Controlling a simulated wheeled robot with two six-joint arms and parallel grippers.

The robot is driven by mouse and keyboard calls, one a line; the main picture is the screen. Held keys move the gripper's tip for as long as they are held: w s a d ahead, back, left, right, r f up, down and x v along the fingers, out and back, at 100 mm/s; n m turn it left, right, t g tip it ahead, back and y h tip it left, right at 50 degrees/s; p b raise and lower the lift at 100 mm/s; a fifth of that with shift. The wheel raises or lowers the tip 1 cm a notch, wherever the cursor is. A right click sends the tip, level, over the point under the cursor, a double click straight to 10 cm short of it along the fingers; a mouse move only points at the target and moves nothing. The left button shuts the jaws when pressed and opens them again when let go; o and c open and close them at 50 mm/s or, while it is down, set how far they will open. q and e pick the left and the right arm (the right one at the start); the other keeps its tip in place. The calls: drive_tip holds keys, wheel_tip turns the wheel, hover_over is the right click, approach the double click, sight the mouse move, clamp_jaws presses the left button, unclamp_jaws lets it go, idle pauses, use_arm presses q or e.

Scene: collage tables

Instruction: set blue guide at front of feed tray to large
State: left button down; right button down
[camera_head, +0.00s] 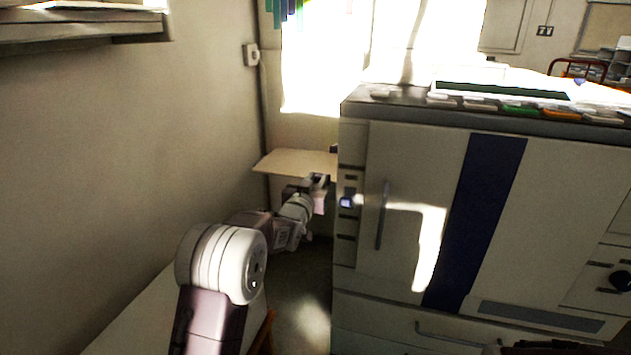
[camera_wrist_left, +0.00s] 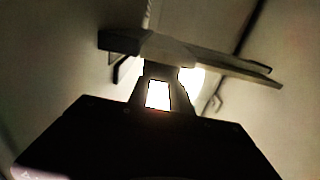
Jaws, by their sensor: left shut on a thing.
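The feed tray (camera_head: 290,160) is a flat beige board standing out from the left side of the large printer (camera_head: 400,150). My left gripper (camera_head: 318,181) is at the tray's front edge, close to the printer's side. In the left wrist view, the left gripper (camera_wrist_left: 160,72) is shut on a small pale grey piece (camera_wrist_left: 168,47) at a long bar-like edge (camera_wrist_left: 232,67). The piece is dim against bright light, so I cannot make out a blue colour or its size marks. The blue guide is not clearly visible in the head view.
The printer's front, with a dark blue stripe (camera_head: 478,200), fills the right side. A wall (camera_head: 110,150) stands close on the left, with a shelf (camera_head: 80,25) above. A pale tabletop (camera_head: 135,310) lies at lower left. The gap between wall and printer is narrow.

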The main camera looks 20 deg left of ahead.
use_arm(q)
drive_tip(key=shift+w, duration=0.15)
drive_tip(key=c, duration=1.2)
unclamp_jaws()
drive_tip(key=shift+o, duration=0.2)
drive_tip(key=shift+s+r, duration=0.1)
drive_tip(key=shift+s, duration=0.35)
drive_tip(key=s+p, duration=0.2)
drive_tip(key=s, duration=0.6)
drive_tip(key=shift+s+a+p, duration=0.15)
drive_tip(key=shift+p, duration=0.15)
